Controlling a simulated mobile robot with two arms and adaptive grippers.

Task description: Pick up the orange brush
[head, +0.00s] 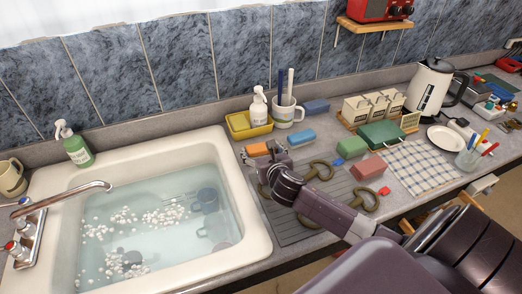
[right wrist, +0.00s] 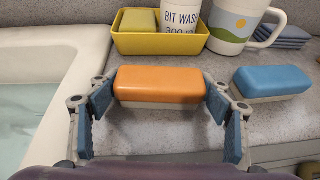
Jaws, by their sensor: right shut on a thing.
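The orange brush (head: 258,149) is a block with an orange top and a pale underside, by the sink's right edge in the head view. It also fills the middle of the right wrist view (right wrist: 160,83). My right gripper (head: 267,158) is at the brush, with one blue-padded finger at each end of it. The gripper is shut on the brush, across its length. I cannot tell whether the brush still touches the counter. My left gripper is not in view.
A yellow caddy (right wrist: 160,43) with a white bottle stands just behind, beside a mug (right wrist: 236,25). A blue brush (right wrist: 271,81) lies to the right. The water-filled sink (head: 240,205) is left. Green (head: 351,147) and pink (head: 369,167) blocks lie farther right.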

